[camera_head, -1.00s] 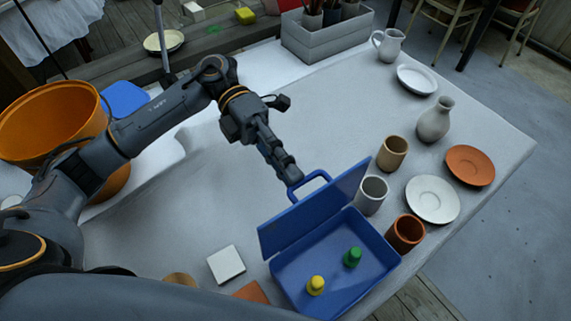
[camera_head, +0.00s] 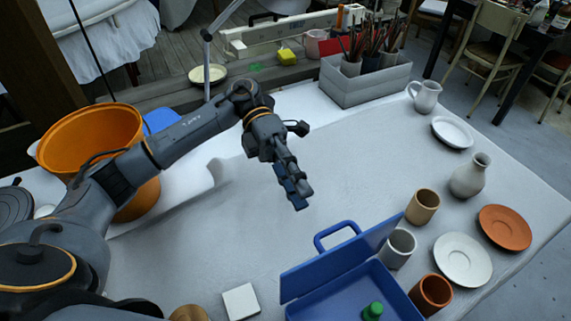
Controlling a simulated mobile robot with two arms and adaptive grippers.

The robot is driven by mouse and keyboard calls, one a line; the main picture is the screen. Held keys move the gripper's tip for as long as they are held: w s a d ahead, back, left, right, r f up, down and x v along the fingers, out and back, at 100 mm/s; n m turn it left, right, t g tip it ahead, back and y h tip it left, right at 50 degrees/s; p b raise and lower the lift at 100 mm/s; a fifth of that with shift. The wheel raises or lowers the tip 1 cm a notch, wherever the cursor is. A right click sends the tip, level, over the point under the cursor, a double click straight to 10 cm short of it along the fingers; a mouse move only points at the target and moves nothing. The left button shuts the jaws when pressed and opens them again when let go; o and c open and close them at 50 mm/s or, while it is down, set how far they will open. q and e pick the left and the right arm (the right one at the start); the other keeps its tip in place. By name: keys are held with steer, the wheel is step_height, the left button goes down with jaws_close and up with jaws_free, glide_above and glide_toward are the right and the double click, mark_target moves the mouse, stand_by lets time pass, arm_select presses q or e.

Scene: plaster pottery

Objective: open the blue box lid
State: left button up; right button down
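The blue box (camera_head: 400,303) stands at the lower edge of the view, partly cut off. Its blue lid (camera_head: 340,270) is raised, tilted up along the far side, so the inside shows. The lid's blue handle (camera_head: 337,235) sticks out beyond its upper edge. A green knobbed piece (camera_head: 373,311) is inside the box. My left gripper (camera_head: 299,204) hangs above the table, up and left of the handle and apart from it. Its fingers are seen close together, nearly edge-on, with nothing visible between them. My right gripper is not in view.
Beside the box stand a grey cup (camera_head: 399,248), a tan cup (camera_head: 422,207) and a terracotta cup (camera_head: 431,294). Plates and a vase (camera_head: 470,175) lie further right. A white tile (camera_head: 240,301) is left of the box. The middle of the table is clear.

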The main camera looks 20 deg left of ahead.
arm_select(q)
steer(key=v, duration=0.6)
steer(key=shift+f, duration=0.1)
stand_by(0.3)
